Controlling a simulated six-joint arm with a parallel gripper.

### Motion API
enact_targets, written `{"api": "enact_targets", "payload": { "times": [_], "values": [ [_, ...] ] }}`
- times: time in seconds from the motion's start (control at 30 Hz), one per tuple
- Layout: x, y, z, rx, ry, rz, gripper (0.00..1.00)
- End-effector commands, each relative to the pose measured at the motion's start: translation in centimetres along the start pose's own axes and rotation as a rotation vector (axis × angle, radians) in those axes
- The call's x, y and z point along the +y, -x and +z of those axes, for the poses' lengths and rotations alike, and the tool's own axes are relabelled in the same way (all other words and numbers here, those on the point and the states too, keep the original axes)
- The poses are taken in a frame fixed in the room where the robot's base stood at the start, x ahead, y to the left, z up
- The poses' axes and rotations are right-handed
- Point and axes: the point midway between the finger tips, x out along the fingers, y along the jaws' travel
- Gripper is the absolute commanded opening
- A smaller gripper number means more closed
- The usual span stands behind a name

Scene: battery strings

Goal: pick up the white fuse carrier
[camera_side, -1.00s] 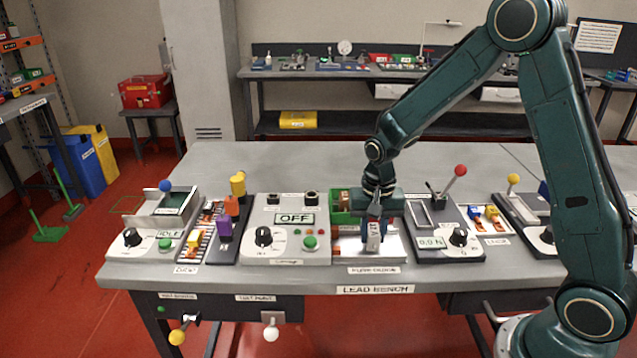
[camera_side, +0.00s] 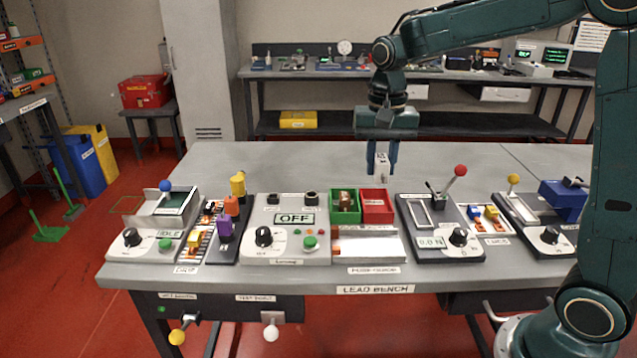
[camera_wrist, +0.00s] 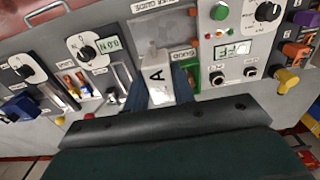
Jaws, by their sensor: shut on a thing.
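My gripper (camera_side: 382,158) is shut on the white fuse carrier (camera_side: 381,163), which carries a dark letter label. The carrier hangs upright between the two blue fingers, well above the bench, over the area behind the red bin. In the wrist view the carrier (camera_wrist: 158,82) shows its white face with a black "A" between the fingers.
A green bin (camera_side: 333,214) with a brownish part inside and a red bin (camera_side: 376,218) stand behind the plate. A grey panel reading OFF (camera_side: 285,249) is to the left. A panel with a red-knobbed lever (camera_side: 460,170) is to the right. The bench behind them is clear.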

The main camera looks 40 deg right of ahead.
Motion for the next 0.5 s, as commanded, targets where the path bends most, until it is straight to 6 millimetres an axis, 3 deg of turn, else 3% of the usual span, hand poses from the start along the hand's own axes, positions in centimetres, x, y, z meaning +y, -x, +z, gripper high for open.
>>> {"api": "enact_targets", "payload": {
  "times": [0.2,0.5],
  "values": [
    [0.0,1.7,0.0,0.002,0.0,-0.001,0.0],
    [0.0,1.9,0.0,0.001,0.0,-0.001,0.0]
  ]
}}
